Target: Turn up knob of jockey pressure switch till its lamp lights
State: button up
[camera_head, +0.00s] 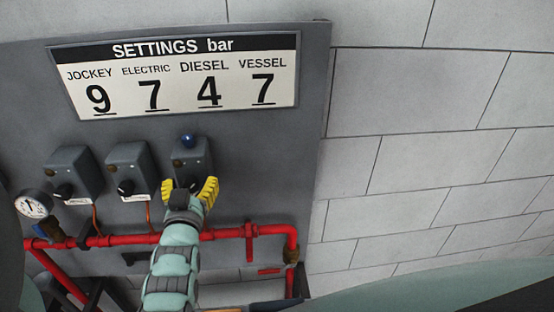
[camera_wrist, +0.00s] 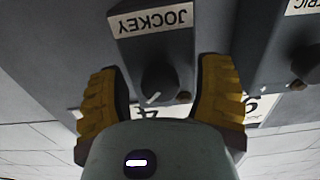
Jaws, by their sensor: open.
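The jockey pressure switch is a dark grey box (camera_wrist: 155,50) with an upside-down JOCKEY label (camera_wrist: 150,19) in the wrist view. Its black round knob (camera_wrist: 160,80) has a white pointer mark slanting to the lower left. My gripper (camera_wrist: 160,95) is open, with one yellow finger on each side of the knob and visible gaps between.
Two more switch boxes (camera_head: 75,172) (camera_head: 128,168) stand to the left. A settings sign (camera_head: 180,75) above reads jockey 9, electric 7, diesel 4, vessel 7. A red pipe (camera_head: 225,233) runs below, with a gauge (camera_head: 33,205) at the left.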

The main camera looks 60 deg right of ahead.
jog(key=shift+c, duration=0.2)
grip_shut()
jog(key=shift+f+b, duration=0.15)
jog(key=shift+b, duration=0.3)
jog(key=shift+s+m+b, duration=0.1)
jog(key=shift+m+b, duration=0.4)
jog(key=shift+b, duration=0.3)
jog(key=shift+o, duration=0.2)
grip_release()
